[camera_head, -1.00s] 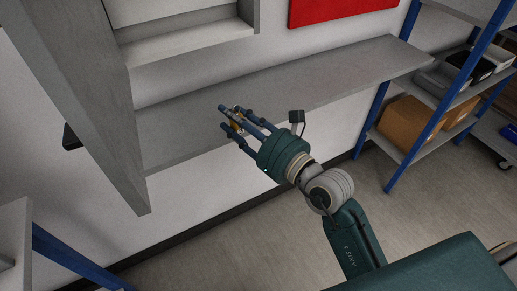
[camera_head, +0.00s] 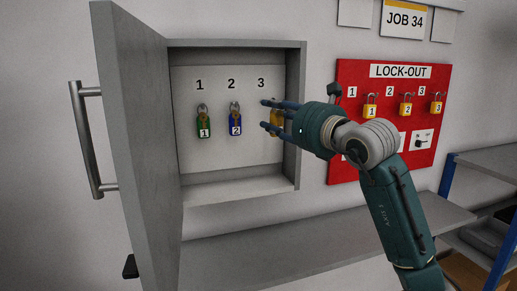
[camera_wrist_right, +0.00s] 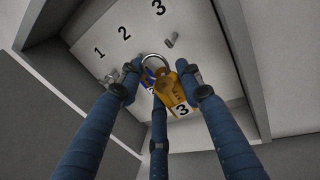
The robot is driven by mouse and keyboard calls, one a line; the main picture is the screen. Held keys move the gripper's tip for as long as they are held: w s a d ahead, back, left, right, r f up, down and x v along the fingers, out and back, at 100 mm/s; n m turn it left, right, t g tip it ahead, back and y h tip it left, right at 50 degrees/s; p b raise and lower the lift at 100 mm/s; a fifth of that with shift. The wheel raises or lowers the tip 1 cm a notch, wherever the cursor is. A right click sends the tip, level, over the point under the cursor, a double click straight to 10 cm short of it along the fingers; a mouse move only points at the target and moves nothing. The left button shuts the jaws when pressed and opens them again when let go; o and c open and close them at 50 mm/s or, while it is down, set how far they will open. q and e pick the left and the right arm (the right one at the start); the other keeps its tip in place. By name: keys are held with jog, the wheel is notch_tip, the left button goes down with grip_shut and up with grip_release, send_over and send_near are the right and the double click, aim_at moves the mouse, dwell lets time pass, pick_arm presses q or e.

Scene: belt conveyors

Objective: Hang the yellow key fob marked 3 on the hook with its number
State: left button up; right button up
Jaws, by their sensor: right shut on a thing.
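My right gripper (camera_head: 268,114) is inside the open grey cabinet (camera_head: 180,45), shut on the yellow key fob (camera_head: 277,122). The right wrist view shows the fob (camera_wrist_right: 180,92) between the fingers, its 3 readable and a silver ring (camera_wrist_right: 155,56) at its upper end. The hook (camera_wrist_right: 172,40) under the number 3 (camera_wrist_right: 158,8) looks bare and close to the ring but apart from it. In the head view the fingers hide this hook. A green fob (camera_head: 204,124) hangs under 1 and a blue fob (camera_head: 235,124) under 2. My left gripper is out of view.
The cabinet door (camera_head: 140,130) stands open at the left with its long handle (camera_head: 85,140). A red lock-out board (camera_head: 345,130) with yellow padlocks (camera_head: 405,105) is on the wall at the right. A grey shelf (camera_head: 350,235) runs below the cabinet.

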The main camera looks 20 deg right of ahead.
jog(key=shift+w+d+r, duration=0.1)
jog(key=shift+w+r, duration=0.05)
jog(key=shift+r, duration=0.25)
jog(key=p, duration=0.4)
send_near(256, 111)
jog(key=shift+w+a+r, duration=0.25)
jog(key=shift+w+a, duration=0.05)
jog(key=shift+w, duration=0.45)
jog(key=shift+w+a+r, duration=0.2)
jog(key=shift+w+a, duration=0.15)
jog(key=shift+w, duration=0.4)
jog(key=shift+w+a+r, duration=0.25)
jog(key=shift+w+a, duration=0.05)
jog(key=shift+w, duration=0.5)
jog(key=shift+w+f+b, duration=0.6)
jog(key=shift+f+b, duration=0.05)
jog(key=shift+f, duration=0.05)
jog(key=o, duration=1.2)
